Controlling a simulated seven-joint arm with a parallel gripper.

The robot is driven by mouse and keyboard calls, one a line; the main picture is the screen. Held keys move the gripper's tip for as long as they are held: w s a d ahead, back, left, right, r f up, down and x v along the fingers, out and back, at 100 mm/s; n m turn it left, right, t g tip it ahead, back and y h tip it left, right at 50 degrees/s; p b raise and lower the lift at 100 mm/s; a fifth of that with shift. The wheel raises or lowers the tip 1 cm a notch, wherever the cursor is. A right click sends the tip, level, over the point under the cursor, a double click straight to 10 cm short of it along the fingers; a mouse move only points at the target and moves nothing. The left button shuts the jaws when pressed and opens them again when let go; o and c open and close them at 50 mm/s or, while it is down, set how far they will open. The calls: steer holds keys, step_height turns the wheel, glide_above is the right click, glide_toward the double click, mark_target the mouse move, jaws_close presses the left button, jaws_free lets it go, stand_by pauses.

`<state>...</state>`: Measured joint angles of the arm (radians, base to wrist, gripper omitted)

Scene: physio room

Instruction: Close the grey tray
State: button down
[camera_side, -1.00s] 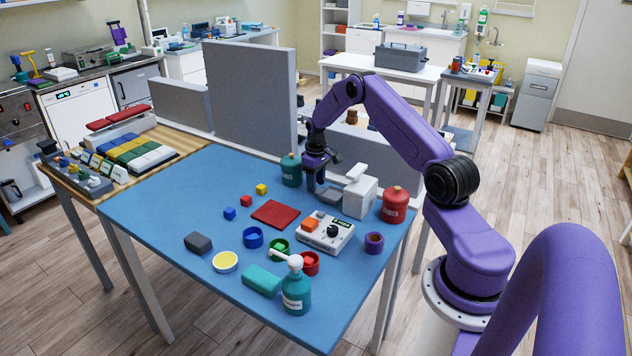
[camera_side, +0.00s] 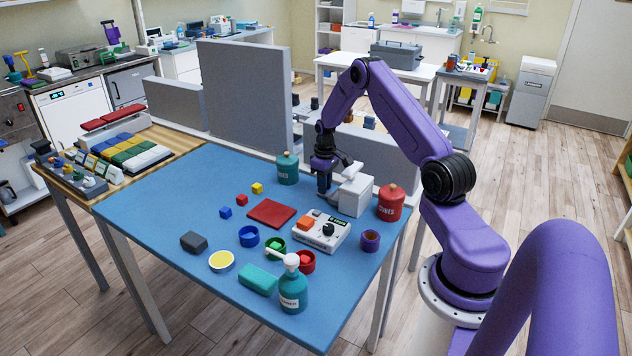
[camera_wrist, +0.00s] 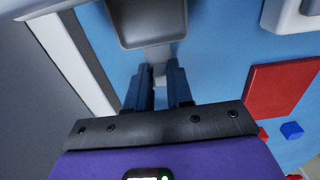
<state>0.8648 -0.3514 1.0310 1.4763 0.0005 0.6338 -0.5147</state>
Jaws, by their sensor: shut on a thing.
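The grey tray (camera_wrist: 147,24) is a shallow dark dish at the top of the wrist view, with a narrow tab running down from it. My gripper (camera_wrist: 158,78) is shut on this tab, one dark finger on each side. In the side view my gripper (camera_side: 325,190) is low over the blue table, close to the left of the white unit (camera_side: 355,195) with a lever on top. The tray is mostly hidden there behind my gripper and the unit, so I cannot tell how far it sticks out.
A green canister (camera_side: 287,168) stands left of my gripper and a red canister (camera_side: 391,202) right of the white unit. A red pad (camera_side: 271,213) and a device with a dial (camera_side: 322,234) lie in front. Grey panels (camera_side: 243,97) border the table's back.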

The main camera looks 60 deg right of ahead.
mark_target(334, 196)
steer(key=shift+s, duration=1.85)
steer(key=c, duration=1)
jaws_free()
steer(key=shift+s, duration=0.1)
steer(key=shift+w+r, duration=0.1)
steer(key=shift+w, duration=0.1)
steer(key=shift+r, duration=0.25)
step_height(334, 196, up, 17)
steer(key=shift+f, duration=0.15)
